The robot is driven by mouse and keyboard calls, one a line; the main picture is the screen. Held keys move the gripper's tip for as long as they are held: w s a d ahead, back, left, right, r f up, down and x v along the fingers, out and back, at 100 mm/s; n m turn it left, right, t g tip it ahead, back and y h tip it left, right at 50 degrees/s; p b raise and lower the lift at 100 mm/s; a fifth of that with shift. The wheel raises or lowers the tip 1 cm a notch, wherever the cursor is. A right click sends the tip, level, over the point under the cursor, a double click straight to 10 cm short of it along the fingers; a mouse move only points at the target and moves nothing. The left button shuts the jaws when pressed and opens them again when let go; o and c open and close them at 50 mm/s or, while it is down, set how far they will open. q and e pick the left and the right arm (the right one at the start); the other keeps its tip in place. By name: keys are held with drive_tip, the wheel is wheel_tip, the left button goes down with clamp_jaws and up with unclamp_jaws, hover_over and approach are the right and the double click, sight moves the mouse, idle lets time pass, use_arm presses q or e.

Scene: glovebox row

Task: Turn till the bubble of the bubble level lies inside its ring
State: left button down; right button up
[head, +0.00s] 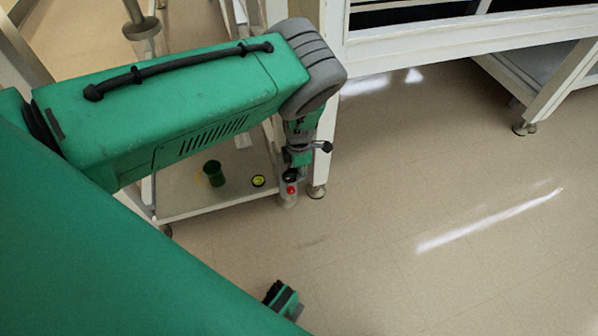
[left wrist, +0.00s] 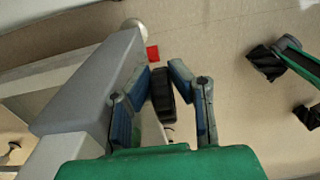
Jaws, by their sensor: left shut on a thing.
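The bubble level (head: 258,181) is a small yellow-green disc with a dark rim, lying on the low white shelf in the head view. It is too small to tell where its bubble lies. My left gripper (head: 299,157) points down just right of and above the level in the picture. It is shut on a black knob (left wrist: 162,95), seen between its two blue-grey fingers in the left wrist view; a black end (head: 323,147) sticks out beside it in the head view. My right gripper (head: 283,298) shows only partly at the bottom of the head view.
A dark green cup (head: 214,173) stands on the shelf (head: 185,212) left of the level. A red button (head: 291,190) sits on a grey part below my left gripper. White frame legs (head: 326,120) stand close by. The floor to the right is clear.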

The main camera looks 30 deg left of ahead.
use_arm(q)
drive_tip(key=shift+w+r, duration=0.2)
drive_tip(key=shift+w, duration=0.05)
drive_tip(key=c, duration=1.8)
unclamp_jaws()
drive_tip(key=shift+o, duration=0.2)
drive_tip(key=shift+s, duration=0.1)
wheel_tip(320, 180, up, 12)
drive_tip(key=shift+f, duration=0.1)
